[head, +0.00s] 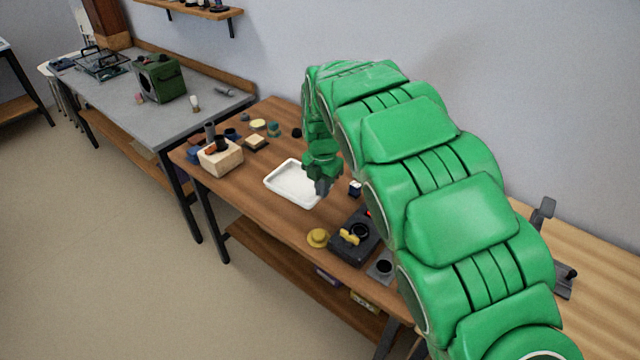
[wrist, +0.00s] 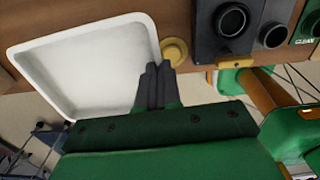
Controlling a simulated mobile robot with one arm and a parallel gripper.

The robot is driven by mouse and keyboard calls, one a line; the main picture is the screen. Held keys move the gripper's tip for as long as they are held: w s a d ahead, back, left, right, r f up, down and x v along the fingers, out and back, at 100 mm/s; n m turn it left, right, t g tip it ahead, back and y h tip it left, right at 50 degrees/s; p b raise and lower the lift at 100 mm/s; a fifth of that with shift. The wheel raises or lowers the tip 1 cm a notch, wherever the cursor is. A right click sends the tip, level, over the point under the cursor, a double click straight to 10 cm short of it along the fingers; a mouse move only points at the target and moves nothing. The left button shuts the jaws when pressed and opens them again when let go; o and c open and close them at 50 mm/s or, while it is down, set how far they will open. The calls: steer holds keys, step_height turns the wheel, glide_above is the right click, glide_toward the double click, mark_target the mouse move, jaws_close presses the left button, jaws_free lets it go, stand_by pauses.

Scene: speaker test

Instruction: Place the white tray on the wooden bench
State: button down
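The white tray (head: 283,196) is shallow with rounded corners and shows over the brown wooden bench (head: 285,232). In the wrist view the tray (wrist: 80,60) fills the left side, and part of it overlaps the floor beyond the bench's edge, so it appears raised. My gripper (head: 323,188) is at the tray's right end. In the wrist view my gripper (wrist: 159,68) has its grey fingers together at the tray's rim, apparently shut on it. The fingers hide the exact contact.
A yellow round object (head: 318,238) and a dark device (head: 355,236) are on the bench nearer the front right. A cream block (head: 221,158) and several small items crowd its left end. A grey bench (head: 135,115) with a green machine (head: 163,82) stands further left.

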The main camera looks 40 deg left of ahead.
steer(key=shift+s+d+r, duration=0.4)
steer(key=shift+s+d, duration=0.2)
steer(key=shift+d, duration=0.05)
